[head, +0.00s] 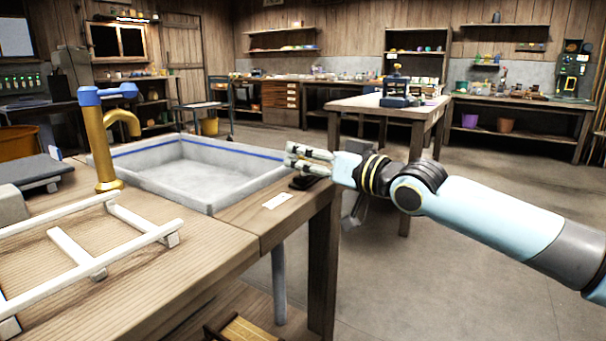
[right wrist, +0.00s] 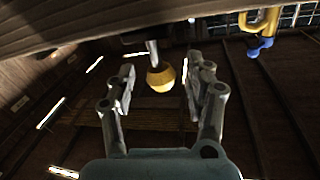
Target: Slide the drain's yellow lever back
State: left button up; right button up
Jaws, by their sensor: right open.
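The yellow lever knob (right wrist: 160,79) shows in the right wrist view on a short metal stem below a dark mount. My right gripper (head: 303,158) is open at the right edge of the grey basin (head: 208,198). Its two fingers stand on either side of the knob in the right wrist view, with gaps on both sides, so it is not gripped. In the head view a dark base (head: 303,183) sits on the bench under the gripper, and the yellow knob is hidden there. My left gripper is not in view.
A gold tap (head: 100,150) with blue handles stands left of the basin. A white ladder-like rack (head: 95,245) and a small white card (head: 278,201) lie on the wooden bench (head: 200,270). Floor to the right of the bench is open.

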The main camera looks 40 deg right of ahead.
jog(key=shift+w+a+r+b, duration=0.15)
jog(key=shift+w+b, duration=0.15)
jog(key=shift+w, duration=0.3)
jog(key=shift+c, duration=0.4)
grip_shut()
